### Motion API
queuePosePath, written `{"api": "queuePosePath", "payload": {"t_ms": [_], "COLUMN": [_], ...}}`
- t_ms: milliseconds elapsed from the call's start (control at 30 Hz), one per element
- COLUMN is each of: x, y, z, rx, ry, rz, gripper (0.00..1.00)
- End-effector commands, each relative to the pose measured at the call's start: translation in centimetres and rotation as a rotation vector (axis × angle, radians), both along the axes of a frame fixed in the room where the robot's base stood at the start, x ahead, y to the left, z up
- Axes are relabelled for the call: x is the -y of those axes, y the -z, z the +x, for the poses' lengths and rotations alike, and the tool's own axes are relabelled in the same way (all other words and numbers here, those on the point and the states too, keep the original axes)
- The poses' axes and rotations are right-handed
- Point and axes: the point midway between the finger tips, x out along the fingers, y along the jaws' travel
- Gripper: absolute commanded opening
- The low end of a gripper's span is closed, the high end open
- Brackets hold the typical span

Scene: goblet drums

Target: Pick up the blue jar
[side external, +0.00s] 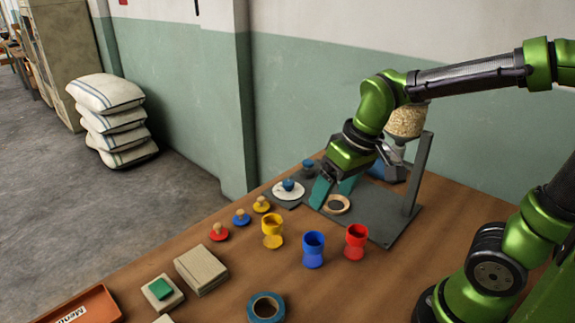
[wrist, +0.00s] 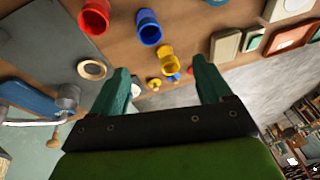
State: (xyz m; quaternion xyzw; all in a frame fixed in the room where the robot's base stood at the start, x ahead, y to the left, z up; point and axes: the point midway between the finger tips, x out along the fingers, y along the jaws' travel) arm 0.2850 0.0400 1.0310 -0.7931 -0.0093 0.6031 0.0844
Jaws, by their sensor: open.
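The blue jar (side external: 313,248) is goblet-shaped with an open top and stands upright on the wooden table, between a yellow goblet (side external: 272,231) and a red goblet (side external: 356,241). In the wrist view the blue jar (wrist: 149,28) shows near the top, beyond the fingertips. My gripper (side external: 333,190) has teal fingers and is open and empty. It is above the grey base plate, behind the goblets and apart from the blue jar. In the wrist view the open fingers of my gripper (wrist: 162,68) frame the yellow goblet (wrist: 167,59).
A grey stand (side external: 418,172) with an upright post and a wooden ring (side external: 337,204) are close to my gripper. The table around the blue jar's front is clear.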

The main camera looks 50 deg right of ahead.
Motion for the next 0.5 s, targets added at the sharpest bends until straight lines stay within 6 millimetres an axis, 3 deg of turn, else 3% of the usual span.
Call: {"api": "queuePosePath", "payload": {"t_ms": [100, 267, 367, 500], "x": [-0.2, 0.1, 0.3, 0.4], "y": [1.9, 3.0, 2.3, 3.4], "z": [2.1, 4.1, 4.2, 3.9], "rx": [-0.124, -0.230, -0.236, -0.247], "ry": [-0.169, -0.386, -0.469, -0.503], "rz": [-0.079, -0.159, -0.184, -0.186], "gripper": [0.78, 0.78, 0.78, 0.78]}}
